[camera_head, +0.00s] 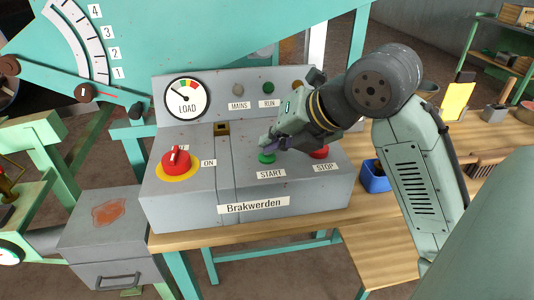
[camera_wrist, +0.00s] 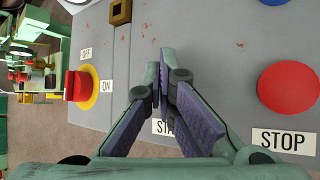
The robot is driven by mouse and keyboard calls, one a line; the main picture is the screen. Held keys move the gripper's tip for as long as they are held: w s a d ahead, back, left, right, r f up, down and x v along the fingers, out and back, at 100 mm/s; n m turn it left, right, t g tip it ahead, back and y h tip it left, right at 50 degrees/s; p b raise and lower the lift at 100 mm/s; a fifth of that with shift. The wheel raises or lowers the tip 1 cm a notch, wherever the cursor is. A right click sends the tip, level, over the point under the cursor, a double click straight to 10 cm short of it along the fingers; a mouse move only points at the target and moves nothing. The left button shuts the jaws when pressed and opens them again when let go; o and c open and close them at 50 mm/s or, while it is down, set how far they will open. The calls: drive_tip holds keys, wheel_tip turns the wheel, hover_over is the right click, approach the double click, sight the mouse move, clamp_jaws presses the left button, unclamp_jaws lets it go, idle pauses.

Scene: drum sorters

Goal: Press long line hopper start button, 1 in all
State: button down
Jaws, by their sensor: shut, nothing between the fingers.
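A grey control box (camera_head: 290,206) labelled "Brakwerden" stands on the wooden bench. Its green start button (camera_head: 267,158) sits above the START label (camera_head: 271,174). The red stop button (camera_head: 319,153) is to its right, and it also shows large in the wrist view (camera_wrist: 288,87). My gripper (camera_head: 268,144) is shut and empty, its fingertips just above the green button in the head view; I cannot tell if they touch it. In the wrist view the shut fingers (camera_wrist: 159,92) hide the green button and part of the START label (camera_wrist: 162,128).
A red rotary switch (camera_head: 176,162) on a yellow disc, marked OFF and ON, is at the box's left. The upright back panel (camera_head: 210,125) carries a LOAD dial (camera_head: 186,98) and lamps. A blue bin (camera_head: 375,178) stands right of the box, behind my arm.

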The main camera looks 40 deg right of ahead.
idle(0.4)
drive_tip(key=shift+r+p, duration=0.65)
drive_tip(key=shift+r, duration=0.2)
drive_tip(key=shift+r, duration=0.1)
wheel_tip(320, 180, up, 5)
drive_tip(key=p, duration=0.3)
idle(0.8)
